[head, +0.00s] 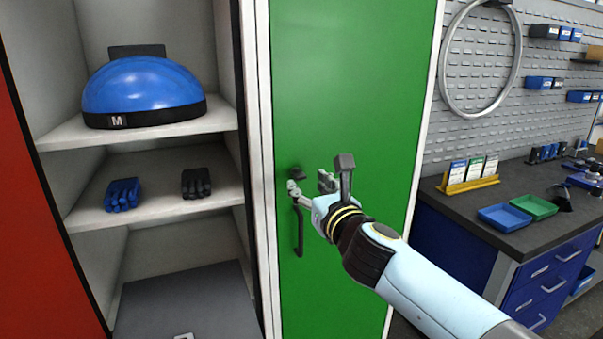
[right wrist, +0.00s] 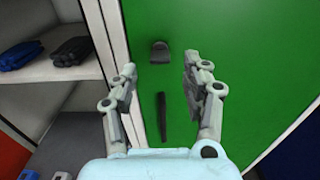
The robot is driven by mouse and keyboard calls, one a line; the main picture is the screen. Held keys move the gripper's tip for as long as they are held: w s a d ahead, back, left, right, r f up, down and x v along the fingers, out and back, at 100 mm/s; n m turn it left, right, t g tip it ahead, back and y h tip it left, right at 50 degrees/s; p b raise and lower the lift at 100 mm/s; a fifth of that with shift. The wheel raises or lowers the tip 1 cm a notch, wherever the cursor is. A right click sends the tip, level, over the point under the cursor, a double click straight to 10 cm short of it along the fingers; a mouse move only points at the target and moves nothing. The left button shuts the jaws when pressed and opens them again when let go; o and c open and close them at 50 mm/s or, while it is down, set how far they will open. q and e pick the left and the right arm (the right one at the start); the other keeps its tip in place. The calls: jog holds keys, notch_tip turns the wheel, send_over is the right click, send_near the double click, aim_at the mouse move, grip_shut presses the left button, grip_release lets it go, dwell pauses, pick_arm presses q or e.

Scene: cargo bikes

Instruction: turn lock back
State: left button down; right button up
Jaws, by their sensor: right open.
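The lock (right wrist: 160,52) is a small dark piece on the green locker door (head: 350,80), above a dark vertical handle (head: 299,232). In the head view the lock (head: 297,173) shows just above my right gripper's fingers. My right gripper (head: 308,190) is in front of the door, its fingers pointing at the lock area. In the right wrist view the two fingers (right wrist: 158,88) are spread, with the lock and the handle (right wrist: 162,118) showing between them. The fingers hold nothing. I cannot tell whether a fingertip touches the door. My left gripper is out of view.
An open locker to the left holds a blue helmet (head: 143,88), blue gloves (head: 122,194) and black gloves (head: 196,183) on shelves. A red panel (head: 40,230) stands at far left. A workbench (head: 470,210) with trays is on the right.

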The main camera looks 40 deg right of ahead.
aim_at(302, 179)
jog(key=shift+x, duration=2.25)
grip_shut()
